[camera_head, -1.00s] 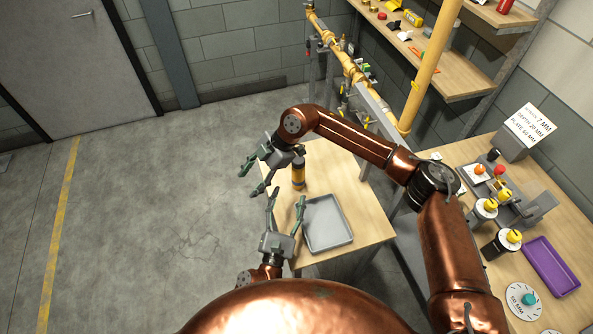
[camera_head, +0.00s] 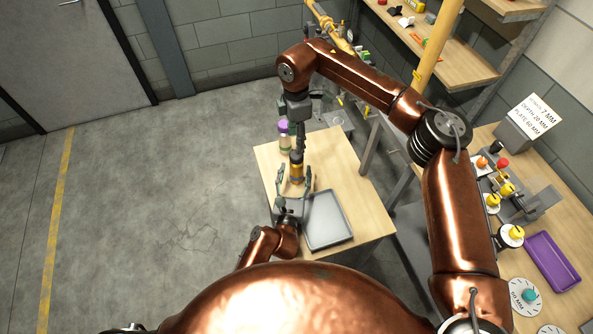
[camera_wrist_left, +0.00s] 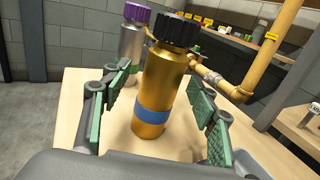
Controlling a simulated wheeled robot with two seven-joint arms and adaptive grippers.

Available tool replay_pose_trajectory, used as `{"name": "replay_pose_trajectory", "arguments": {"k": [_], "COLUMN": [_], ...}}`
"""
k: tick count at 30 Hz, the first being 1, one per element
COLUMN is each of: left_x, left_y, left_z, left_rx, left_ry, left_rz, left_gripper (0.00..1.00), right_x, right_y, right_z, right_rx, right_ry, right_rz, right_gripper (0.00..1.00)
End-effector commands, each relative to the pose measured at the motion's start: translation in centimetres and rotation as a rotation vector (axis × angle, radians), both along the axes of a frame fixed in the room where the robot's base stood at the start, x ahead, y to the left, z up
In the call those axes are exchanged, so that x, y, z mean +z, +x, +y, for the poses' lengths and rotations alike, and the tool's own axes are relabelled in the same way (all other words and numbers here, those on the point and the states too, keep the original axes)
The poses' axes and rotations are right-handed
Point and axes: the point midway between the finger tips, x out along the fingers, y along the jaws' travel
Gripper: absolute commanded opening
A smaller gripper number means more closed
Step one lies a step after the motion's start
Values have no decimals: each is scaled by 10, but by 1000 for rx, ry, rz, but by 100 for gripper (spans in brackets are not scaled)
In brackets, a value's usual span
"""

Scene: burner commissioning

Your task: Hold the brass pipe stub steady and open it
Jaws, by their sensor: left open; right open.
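The brass pipe stub (camera_head: 297,174) stands upright on the wooden table. In the left wrist view the stub (camera_wrist_left: 165,95) is a gold cylinder with a blue band and a black ridged cap (camera_wrist_left: 177,28). My left gripper (camera_head: 293,183) is low at the stub's near side, its fingers open on either side of it. In the wrist view gaps show between the green finger pads and the stub. My right gripper (camera_head: 300,142) points down from above over the stub's top. It is open; its fingers overlap in the head view, and contact with the cap cannot be told.
A purple-capped container (camera_head: 284,138) stands behind the stub, also in the wrist view (camera_wrist_left: 133,35). A grey tray (camera_head: 327,222) lies at the table's right side. A yellow pipe (camera_head: 428,68) rises behind. A bench at right holds a purple tray (camera_head: 552,262) and burner parts.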

Motion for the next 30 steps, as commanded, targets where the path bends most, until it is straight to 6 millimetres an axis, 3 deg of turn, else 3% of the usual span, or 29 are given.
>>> {"name": "replay_pose_trajectory", "arguments": {"k": [11, 30], "left_x": [0, 0], "left_y": [6, 6], "left_z": [-2, -2], "left_rx": [-4, -3], "left_ry": [0, 1], "left_rz": [0, 0], "left_gripper": [54, 10], "right_x": [0, 0], "right_y": [0, 0], "right_z": [-1, -1], "right_rx": [-2, -2], "right_ry": [1, 1], "right_rz": [0, -1], "right_gripper": [46, 46]}}
